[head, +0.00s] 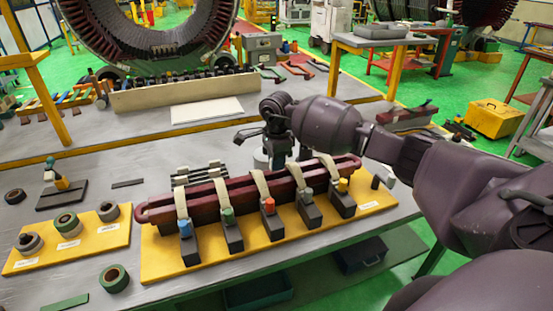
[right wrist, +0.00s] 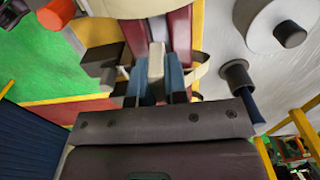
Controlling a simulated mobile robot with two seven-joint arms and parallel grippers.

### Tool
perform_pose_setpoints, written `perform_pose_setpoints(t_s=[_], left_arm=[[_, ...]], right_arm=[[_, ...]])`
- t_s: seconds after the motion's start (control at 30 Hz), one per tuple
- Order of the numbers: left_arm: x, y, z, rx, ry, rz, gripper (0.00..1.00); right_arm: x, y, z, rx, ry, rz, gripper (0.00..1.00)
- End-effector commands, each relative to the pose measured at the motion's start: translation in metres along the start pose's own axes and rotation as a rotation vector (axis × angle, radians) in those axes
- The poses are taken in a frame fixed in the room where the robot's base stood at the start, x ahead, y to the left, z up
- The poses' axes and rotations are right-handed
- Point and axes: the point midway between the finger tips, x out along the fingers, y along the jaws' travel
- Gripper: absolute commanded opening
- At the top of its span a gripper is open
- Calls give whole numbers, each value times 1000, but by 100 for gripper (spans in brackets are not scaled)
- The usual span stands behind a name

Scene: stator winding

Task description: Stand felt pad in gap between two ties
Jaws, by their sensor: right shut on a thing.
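The right gripper (head: 278,162) is shut on a pale felt pad (right wrist: 156,62), upright between its fingers in the right wrist view. In the head view the gripper is at the far side of the dark red coil bars (head: 200,203), near the middle ties; the pad is hidden there. Cream ties wrap the bars, among them one tie (head: 262,185) and another tie (head: 297,173). In the right wrist view the bars (right wrist: 180,35) pass beyond the pad, with a cream strap beside it. Whether the pad touches the bars I cannot tell. My left gripper is not in view.
The bars lie on a yellow board (head: 160,265) with several dark blocks in front, topped by coloured pieces. Pale-ended strips (head: 200,172) lie behind the bars. Tape rolls sit on another yellow board (head: 110,238) at left. Bare grey table (head: 100,150) lies behind.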

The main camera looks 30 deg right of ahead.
Motion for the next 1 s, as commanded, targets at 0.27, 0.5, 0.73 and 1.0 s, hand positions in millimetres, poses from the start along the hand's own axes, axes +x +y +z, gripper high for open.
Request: perform_pose_setpoints(t_s=[0.27, 0.5, 0.73, 1.0], left_arm=[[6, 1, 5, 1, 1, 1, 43], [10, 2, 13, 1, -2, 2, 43], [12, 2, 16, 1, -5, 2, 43], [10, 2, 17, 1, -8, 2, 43]], right_arm=[[16, 0, 0, 0, 1, 2, 0], [27, 0, 0, -1, 1, 0, 0], [30, 0, 0, -1, 0, 0, 0], [29, 0, 0, -1, 0, 0, 21]])
